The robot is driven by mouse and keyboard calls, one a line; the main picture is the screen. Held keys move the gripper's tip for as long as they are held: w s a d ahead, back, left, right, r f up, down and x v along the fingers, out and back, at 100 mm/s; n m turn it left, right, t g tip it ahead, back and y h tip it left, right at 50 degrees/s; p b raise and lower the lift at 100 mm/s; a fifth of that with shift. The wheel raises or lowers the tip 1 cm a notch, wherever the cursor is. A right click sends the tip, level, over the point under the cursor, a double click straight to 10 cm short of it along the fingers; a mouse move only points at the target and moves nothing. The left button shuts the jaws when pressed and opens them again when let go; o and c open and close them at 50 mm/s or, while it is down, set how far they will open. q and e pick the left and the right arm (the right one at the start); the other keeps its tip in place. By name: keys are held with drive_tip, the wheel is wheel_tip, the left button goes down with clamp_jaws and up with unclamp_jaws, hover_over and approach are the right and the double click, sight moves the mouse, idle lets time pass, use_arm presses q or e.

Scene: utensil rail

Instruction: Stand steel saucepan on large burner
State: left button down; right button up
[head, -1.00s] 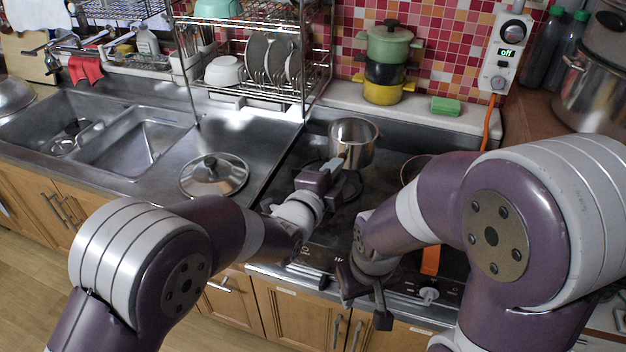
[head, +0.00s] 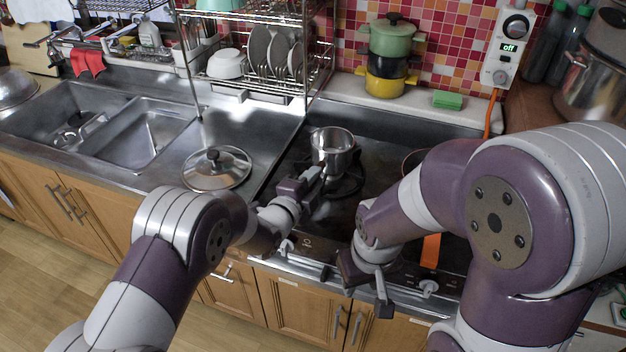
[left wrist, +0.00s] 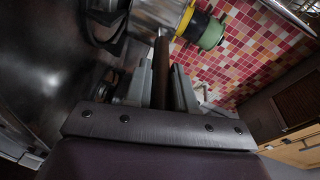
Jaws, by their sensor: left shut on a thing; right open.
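The steel saucepan (head: 332,146) is upright over the back left of the stove, at a dark burner grate (head: 352,182) that shows at its right and below. I cannot tell whether its base touches the grate. My left gripper (head: 314,176) is shut on the saucepan's handle, which points toward me. In the left wrist view the dark handle (left wrist: 161,70) lies between the fingers (left wrist: 160,88), and part of the steel pan (left wrist: 155,13) shows at the top. My right gripper (head: 382,295) is open and empty at the stove's front edge.
A pan lid (head: 216,169) lies on the counter left of the stove. Stacked coloured pots (head: 388,55) and a green sponge (head: 447,99) stand on the back ledge. A dish rack (head: 265,60) rises at the back left. My right arm hides much of the stove's right side, where an orange handle (head: 431,250) shows.

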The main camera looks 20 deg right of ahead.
use_arm(q)
drive_tip(key=c, duration=0.9)
unclamp_jaws()
drive_tip(key=shift+c, duration=0.2)
drive_tip(key=shift+s+a+r+p, duration=0.1)
drive_tip(key=shift+r+p, duration=0.2)
drive_tip(key=shift+p, duration=0.05)
drive_tip(key=b+v, duration=0.1)
drive_tip(key=v, duration=1.1)
drive_tip(key=s+a+f+n+g+y, duration=0.1)
drive_tip(key=a+f+n+g+y, duration=0.1)
drive_tip(key=a+n+y, duration=0.45)
drive_tip(key=s+a+f+n+g+y, duration=0.1)
drive_tip(key=a+f+n+g+y, duration=0.15)
drive_tip(key=a+n, duration=0.65)
drive_tip(key=s+a+n+g+y, duration=0.2)
drive_tip(key=s+a+n+g, duration=0.4)
drive_tip(key=s, duration=0.9)
drive_tip(key=a+n, duration=0.2)
drive_tip(key=a, duration=0.2)
drive_tip(key=shift+a+r, duration=0.2)
drive_tip(key=shift+r, duration=0.15)
drive_tip(key=shift+s, duration=0.15)
